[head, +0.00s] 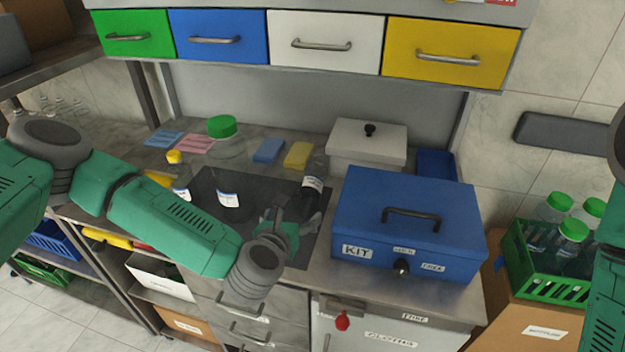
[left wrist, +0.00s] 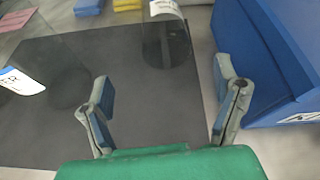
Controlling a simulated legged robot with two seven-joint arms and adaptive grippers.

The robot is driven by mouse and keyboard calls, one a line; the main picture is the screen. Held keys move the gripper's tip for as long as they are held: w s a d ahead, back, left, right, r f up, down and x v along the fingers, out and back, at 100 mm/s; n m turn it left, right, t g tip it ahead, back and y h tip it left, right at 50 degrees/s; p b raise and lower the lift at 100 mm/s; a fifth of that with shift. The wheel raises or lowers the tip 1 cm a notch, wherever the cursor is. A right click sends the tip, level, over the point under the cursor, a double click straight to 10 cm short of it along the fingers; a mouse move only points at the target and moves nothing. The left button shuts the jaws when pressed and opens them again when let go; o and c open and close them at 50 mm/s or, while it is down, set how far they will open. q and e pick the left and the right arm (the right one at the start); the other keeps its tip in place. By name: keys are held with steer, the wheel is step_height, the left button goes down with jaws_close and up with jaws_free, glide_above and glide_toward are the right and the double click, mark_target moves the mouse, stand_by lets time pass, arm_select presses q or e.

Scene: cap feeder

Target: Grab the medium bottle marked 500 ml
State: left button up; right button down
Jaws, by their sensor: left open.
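A clear, dark-looking bottle with a white label (head: 313,184) stands on the dark mat (head: 270,228), left of the blue kit box; its marking is too small to read. It also shows in the left wrist view (left wrist: 166,45), ahead of my fingers. A larger clear bottle with a green cap (head: 222,127) stands further left, and a small bottle with a yellow cap (head: 180,178) beside it. My left gripper (head: 280,212) is open and empty, just in front of the labelled bottle; its spread fingers (left wrist: 163,88) do not enclose it. My right gripper is out of view.
The blue kit box (head: 440,215) stands close on the right, with a white lidded box (head: 368,148) behind. Blue (head: 268,150) and yellow (head: 298,154) blocks lie at the back. A green crate (head: 545,275) of green-capped bottles is far right. Drawers hang above.

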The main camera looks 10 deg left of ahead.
mark_target(306, 206)
arm_select(q)
steer(key=x, duration=0.5)
steer(key=shift+w+d+f, duration=0.15)
steer(key=shift+w+d, duration=0.05)
steer(key=shift+w, duration=0.1)
steer(key=shift+w+d+p, duration=0.3)
steer(key=shift+w+d, duration=0.1)
steer(key=shift+w, duration=0.1)
steer(key=x, duration=0.3)
steer(key=shift+w+a+f+p, duration=0.15)
steer(key=shift+w+p, duration=0.1)
steer(key=shift+p, duration=0.05)
steer(key=shift+w+a+f, duration=0.25)
steer(key=shift+w+a, duration=0.1)
steer(key=shift+d, duration=0.3)
steer(key=c, duration=1.1)
steer(key=shift+d+r, duration=0.1)
steer(key=shift+d, duration=0.05)
